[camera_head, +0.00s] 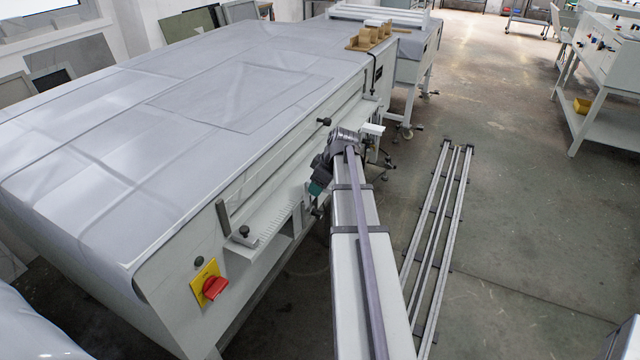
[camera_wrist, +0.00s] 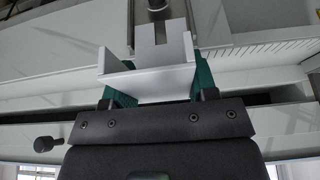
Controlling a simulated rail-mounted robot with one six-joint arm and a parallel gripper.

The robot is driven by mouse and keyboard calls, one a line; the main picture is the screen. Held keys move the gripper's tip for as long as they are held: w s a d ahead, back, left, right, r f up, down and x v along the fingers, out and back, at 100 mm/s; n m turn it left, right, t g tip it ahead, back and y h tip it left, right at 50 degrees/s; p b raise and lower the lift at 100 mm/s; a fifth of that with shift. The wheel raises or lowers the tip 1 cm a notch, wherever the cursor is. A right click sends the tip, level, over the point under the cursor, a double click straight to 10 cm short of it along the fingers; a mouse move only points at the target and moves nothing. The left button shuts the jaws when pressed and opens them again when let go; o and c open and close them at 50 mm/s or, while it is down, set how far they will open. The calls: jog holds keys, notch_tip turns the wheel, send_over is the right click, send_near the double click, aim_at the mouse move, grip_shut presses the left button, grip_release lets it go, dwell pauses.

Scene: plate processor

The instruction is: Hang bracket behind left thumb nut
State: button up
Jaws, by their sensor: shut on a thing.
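In the wrist view, my gripper (camera_wrist: 158,88) has its green fingers on either side of a white bracket (camera_wrist: 165,85) and is shut on it. The bracket is a small angled piece with a slot in its upright plate. A grey metal round part (camera_wrist: 156,10) lies at the top, in line with the slot; I cannot tell whether it is the left thumb nut or whether it touches the bracket. In the head view, my gripper (camera_head: 317,187) is beside the machine's front, low by the ledge; the bracket cannot be made out there.
The plate processor (camera_head: 120,110) has a grey covered top and a slotted ledge (camera_head: 265,220). A black knob (camera_head: 323,121) juts from its side and another (camera_head: 243,232) sits at the ledge end. A red switch (camera_head: 214,288) is near. Rails (camera_head: 435,230) lie right on open floor.

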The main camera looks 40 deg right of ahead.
jog(key=shift+f+b, duration=2.65)
jog(key=shift+f, duration=0.3)
jog(key=shift+f, duration=0.25)
jog(key=o, duration=1.1)
